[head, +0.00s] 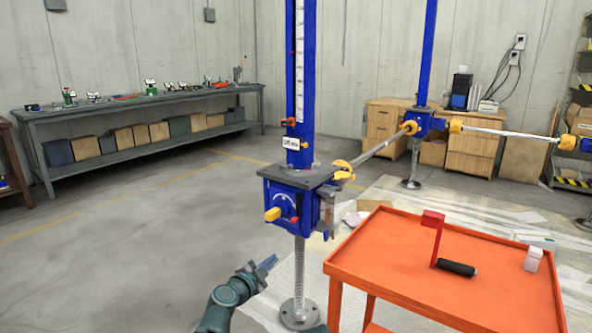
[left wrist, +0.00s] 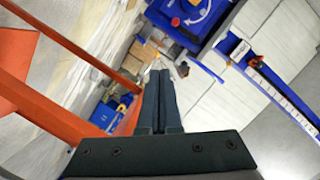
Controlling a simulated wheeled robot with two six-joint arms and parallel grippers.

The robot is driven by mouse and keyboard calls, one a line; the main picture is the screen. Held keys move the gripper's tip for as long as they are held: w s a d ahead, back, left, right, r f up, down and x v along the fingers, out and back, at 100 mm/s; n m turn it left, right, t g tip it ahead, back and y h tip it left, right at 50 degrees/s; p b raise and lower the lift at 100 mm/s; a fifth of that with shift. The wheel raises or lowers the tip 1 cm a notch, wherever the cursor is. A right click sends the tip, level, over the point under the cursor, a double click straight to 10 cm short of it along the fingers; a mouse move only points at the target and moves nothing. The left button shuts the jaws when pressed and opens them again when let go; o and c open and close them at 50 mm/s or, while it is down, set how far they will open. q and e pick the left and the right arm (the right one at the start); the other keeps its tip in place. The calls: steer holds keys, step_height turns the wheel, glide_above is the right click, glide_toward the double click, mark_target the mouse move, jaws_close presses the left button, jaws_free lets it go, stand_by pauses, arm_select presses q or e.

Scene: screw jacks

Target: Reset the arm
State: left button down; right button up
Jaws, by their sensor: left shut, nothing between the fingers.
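My left gripper (head: 268,263) is low in the head view, beside the lower shaft of the nearest screw jack. Its fingers are shut together and empty, and they also show in the left wrist view (left wrist: 158,100). The blue screw jack (head: 290,205) stands upright on a threaded shaft with a round foot. It carries a yellow knob (head: 272,214) on its front and a tall blue column with a scale. The gripper is apart from the jack in the head view. My right gripper is not in view.
An orange cart (head: 375,262) stands right of the jack, holding a red crank with a black grip (head: 456,268) and a small white box (head: 532,259). Shafts link the jack to others behind. A long workbench (head: 100,112) lines the left wall. The floor at left is clear.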

arm_select(q)
steer(key=s+f+n+g+y, duration=0.2)
steer(key=s+f+n+g, duration=0.6)
steer(key=s+f, duration=0.55)
steer(key=s+a+f+n+g+y, duration=0.5)
steer(key=s+a+n+g, duration=0.15)
steer(key=s+a, duration=0.4)
steer(key=s+d+r+m+p, duration=0.1)
steer(key=d+r+p, duration=0.3)
steer(key=r+p, duration=0.7)
steer(key=s+d+r+m+p, duration=0.1)
steer(key=s+d+r+p, duration=0.2)
steer(key=r+p, duration=0.8)
steer(key=s+d+r+m+y+p, duration=0.1)
steer(key=d+r+p, duration=0.3)
steer(key=r+p, duration=0.7)
steer(key=shift+s+d+r+p, duration=0.3)
steer(key=shift+s+d+r, duration=0.1)
steer(key=shift+s, duration=0.35)
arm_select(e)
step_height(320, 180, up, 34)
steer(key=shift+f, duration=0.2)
arm_select(q)
steer(key=shift+f, duration=0.1)
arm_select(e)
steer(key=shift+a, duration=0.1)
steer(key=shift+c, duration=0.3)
